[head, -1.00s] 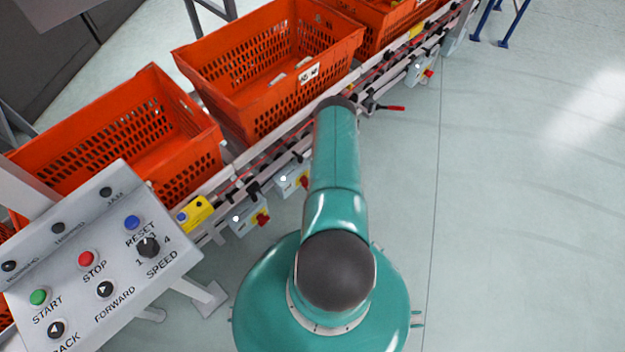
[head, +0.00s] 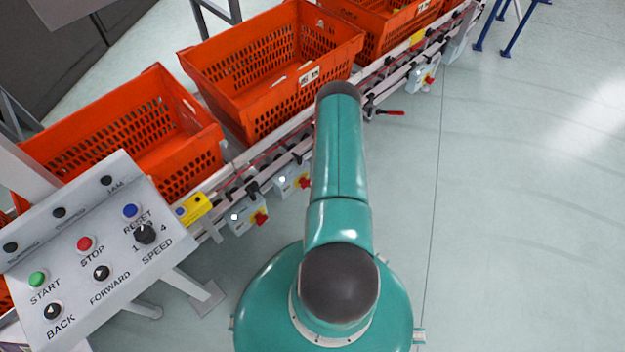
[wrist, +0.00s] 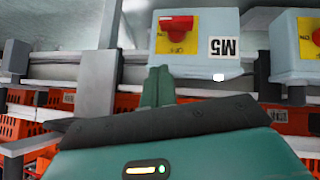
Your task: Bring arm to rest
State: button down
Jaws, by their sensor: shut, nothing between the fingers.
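My gripper (wrist: 158,86) shows in the wrist view as two green fingers closed together, with nothing between them. Its tips overlap the lower edge of a grey switch box (wrist: 197,60) with a red knob on a yellow plate and an upside-down M5 label. I cannot tell whether they touch the box. In the head view my teal arm (head: 338,150) reaches from its round base up toward the conveyor. The gripper itself is hidden there behind the arm.
Orange totes (head: 207,150) stand along the conveyor (head: 330,112), with switch boxes on its near side. A control panel (head: 118,215) stands at the lower left. A second switch box (wrist: 295,50) is at the right in the wrist view. Open floor (head: 510,200) lies to the right.

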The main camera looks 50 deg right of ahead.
jog(key=s+r, duration=0.4)
jog(key=shift+a+r, duration=0.15)
jog(key=shift+r, duration=0.05)
